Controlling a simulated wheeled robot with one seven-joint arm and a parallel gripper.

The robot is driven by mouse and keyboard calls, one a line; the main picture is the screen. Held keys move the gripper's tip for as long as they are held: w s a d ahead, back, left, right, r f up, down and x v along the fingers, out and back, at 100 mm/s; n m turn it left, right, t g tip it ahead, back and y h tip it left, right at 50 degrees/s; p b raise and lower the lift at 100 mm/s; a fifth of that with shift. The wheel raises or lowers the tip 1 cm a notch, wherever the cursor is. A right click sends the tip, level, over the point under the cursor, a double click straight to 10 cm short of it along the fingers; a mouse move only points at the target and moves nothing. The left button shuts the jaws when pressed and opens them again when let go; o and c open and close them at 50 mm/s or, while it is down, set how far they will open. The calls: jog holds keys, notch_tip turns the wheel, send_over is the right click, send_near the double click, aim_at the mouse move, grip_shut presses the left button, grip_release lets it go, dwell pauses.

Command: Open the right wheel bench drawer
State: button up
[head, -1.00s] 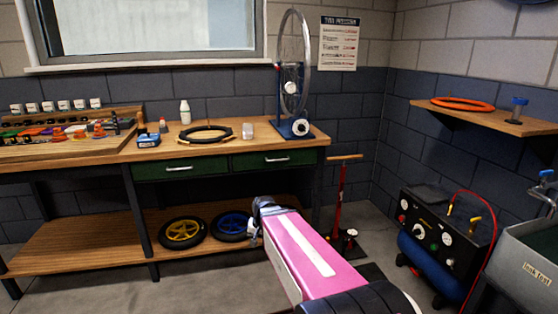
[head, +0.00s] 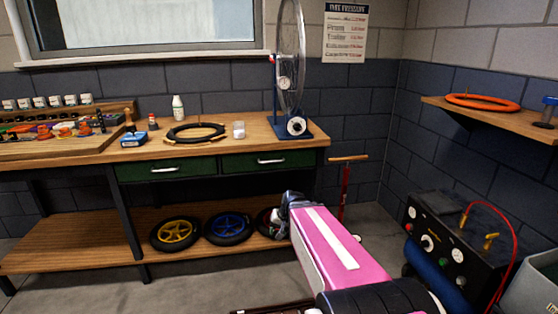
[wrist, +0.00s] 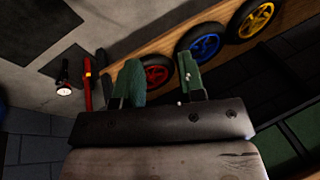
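The right wheel bench drawer (head: 260,166) is a green front with a silver bar handle (head: 270,161) under the wooden bench top. It looks closed. The left green drawer (head: 140,173) beside it is closed too. My gripper (head: 279,217) is in front of the bench, below the right drawer and near the lower shelf's right end. In the wrist view, its two green fingers (wrist: 160,72) stand apart with nothing between them. Green drawer fronts show at the lower right of the wrist view (wrist: 275,150); I cannot tell which drawer is which there.
The lower shelf (head: 75,245) holds wheels with yellow (head: 175,232), blue (head: 228,228) and red (wrist: 157,75) hubs. A wheel truing stand (head: 296,126) is on the bench's right end. A red floor pump (head: 345,185) and a compressor (head: 440,240) stand to the right.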

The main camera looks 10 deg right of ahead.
jog(key=w+d+r+m+t+y, duration=0.1)
jog(key=w+d+r+m+t, duration=0.4)
jog(key=w+r, duration=0.5)
jog(key=w+d+r+m+t+y, duration=0.2)
jog(key=w+r+m+t, duration=0.55)
jog(key=w, duration=0.35)
jog(key=shift+g, duration=0.35)
jog(key=x, duration=1)
jog(key=shift+w+r, duration=0.2)
jog(key=shift+w, duration=0.15)
jog(key=shift+d, duration=0.1)
grip_shut()
